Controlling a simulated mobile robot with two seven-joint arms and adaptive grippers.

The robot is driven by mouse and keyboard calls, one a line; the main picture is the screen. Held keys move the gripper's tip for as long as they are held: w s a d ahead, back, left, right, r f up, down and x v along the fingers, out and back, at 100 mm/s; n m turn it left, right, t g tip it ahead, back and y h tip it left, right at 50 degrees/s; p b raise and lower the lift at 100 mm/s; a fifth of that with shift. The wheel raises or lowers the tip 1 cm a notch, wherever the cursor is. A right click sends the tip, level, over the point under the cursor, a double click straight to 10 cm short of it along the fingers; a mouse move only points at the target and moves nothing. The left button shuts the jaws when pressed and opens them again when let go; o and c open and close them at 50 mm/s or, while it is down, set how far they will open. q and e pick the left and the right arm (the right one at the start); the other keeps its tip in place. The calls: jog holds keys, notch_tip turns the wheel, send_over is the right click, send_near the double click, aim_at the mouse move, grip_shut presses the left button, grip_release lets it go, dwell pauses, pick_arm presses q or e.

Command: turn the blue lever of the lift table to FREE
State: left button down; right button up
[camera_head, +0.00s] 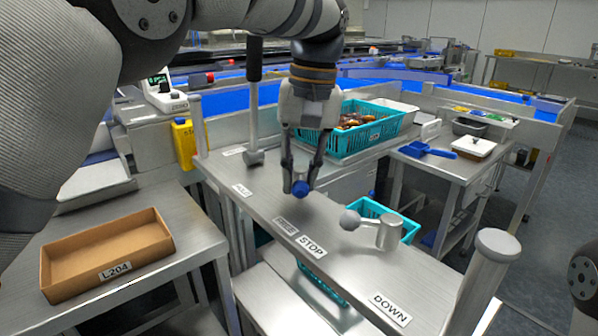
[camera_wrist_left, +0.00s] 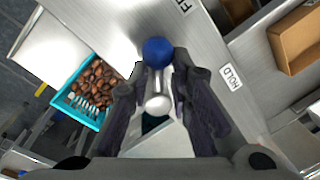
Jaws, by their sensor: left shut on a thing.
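The blue lever (camera_head: 301,188) stands on the steel top of the lift table (camera_head: 262,207); its round blue knob shows below my fingertips. My left gripper (camera_head: 301,178) reaches down from above, shut on the lever. The HOLD label (camera_head: 243,190) is left of the knob; the FREE label (camera_head: 285,226) is nearer the front. The gripper hides the lever's pivot in the head view. My right gripper is not seen.
A grey-knobbed lever (camera_head: 385,234) stands right of the STOP label (camera_head: 312,246), with the DOWN label (camera_head: 390,310) in front. An upright black-handled lever (camera_head: 255,100) rises close behind my gripper. A teal crate of dates (camera_head: 375,138) is behind. A cardboard tray (camera_head: 105,255) sits left.

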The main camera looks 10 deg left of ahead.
aim_at(307, 201)
pick_arm(q)
jog(key=shift+d+f, duration=0.15)
jog(key=c, duration=1.4)
grip_release()
notch_tip(307, 201, up, 8)
jog(key=shift+d+f, duration=0.2)
jog(key=shift+d, duration=0.2)
